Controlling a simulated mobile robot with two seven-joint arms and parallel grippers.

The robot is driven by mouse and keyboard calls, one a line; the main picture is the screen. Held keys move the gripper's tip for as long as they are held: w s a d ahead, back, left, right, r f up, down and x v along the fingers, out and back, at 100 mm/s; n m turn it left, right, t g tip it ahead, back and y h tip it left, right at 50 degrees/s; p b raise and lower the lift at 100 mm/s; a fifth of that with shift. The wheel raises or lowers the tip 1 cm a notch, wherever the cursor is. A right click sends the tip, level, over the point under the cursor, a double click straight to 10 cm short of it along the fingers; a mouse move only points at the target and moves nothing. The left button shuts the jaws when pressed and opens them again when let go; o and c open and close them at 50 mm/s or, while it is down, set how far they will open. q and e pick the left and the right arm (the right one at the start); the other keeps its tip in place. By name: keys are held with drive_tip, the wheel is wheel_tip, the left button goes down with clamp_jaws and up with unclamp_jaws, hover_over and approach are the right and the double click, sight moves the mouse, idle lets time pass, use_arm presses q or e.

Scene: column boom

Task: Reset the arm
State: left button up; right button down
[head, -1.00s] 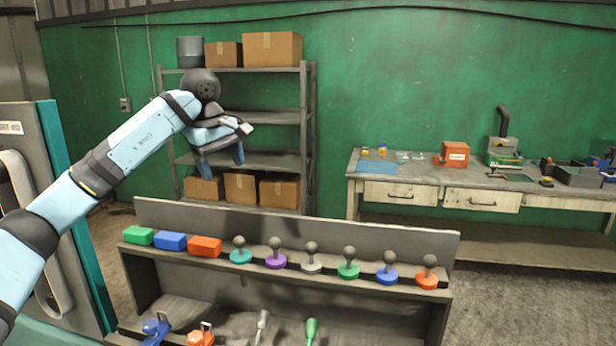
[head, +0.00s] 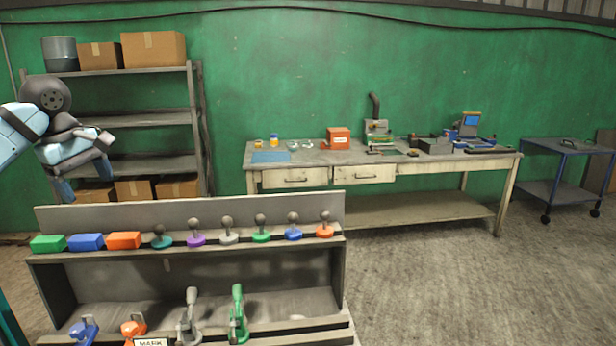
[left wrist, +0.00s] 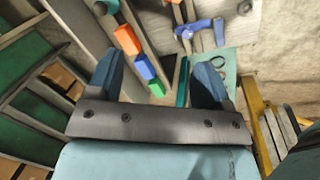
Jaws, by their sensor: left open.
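My left arm comes in at the left edge of the head view. My left gripper (head: 62,190) hangs in front of the shelving rack, above and behind the left end of the tool stand (head: 250,268). In the left wrist view its two blue fingers (left wrist: 158,82) are spread apart with nothing between them but the stand and floor below. My right gripper is in neither view.
The stand's top row holds green (head: 48,243), blue (head: 86,241) and orange (head: 124,240) blocks and several knobbed pieces. Clamps sit on its lower shelf. A workbench (head: 440,208) stands at the back, a blue cart (head: 565,150) further right. Open floor (head: 460,280) lies at the right.

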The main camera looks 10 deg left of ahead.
use_arm(q)
drive_tip(key=w+d+f+n+g+h+p, duration=0.1)
drive_tip(key=d+f+h, duration=0.3)
drive_tip(key=d+f, duration=0.45)
drive_tip(key=w+d+f+h, duration=0.1)
drive_tip(key=d+f+h, duration=0.35)
drive_tip(key=d, duration=0.75)
drive_tip(key=s+d+f+n+t+h+p, duration=0.1)
drive_tip(key=s+d+f+n+h, duration=0.2)
drive_tip(key=d+n+h, duration=0.25)
drive_tip(key=s+d+f+n+t+h+p, duration=0.1)
drive_tip(key=s+d+f+n+h, duration=0.15)
drive_tip(key=d+n+h, duration=0.35)
drive_tip(key=s+f+m+t+y+p, duration=0.1)
drive_tip(key=s+f+m+t+y, duration=0.3)
drive_tip(key=s+f+m+y, duration=0.5)
drive_tip(key=s+f+m+t+y+p, duration=0.2)
drive_tip(key=s+f+m+y, duration=0.6)
drive_tip(key=s+f+m, duration=0.5)
wheel_tip(320, 180, down, 7)
drive_tip(key=m+t, duration=0.1)
drive_tip(key=m, duration=0.7)
drive_tip(key=shift+s+f+t+y, duration=0.15)
drive_tip(key=shift+s+t+y, duration=0.05)
drive_tip(key=shift+t+y, duration=0.2)
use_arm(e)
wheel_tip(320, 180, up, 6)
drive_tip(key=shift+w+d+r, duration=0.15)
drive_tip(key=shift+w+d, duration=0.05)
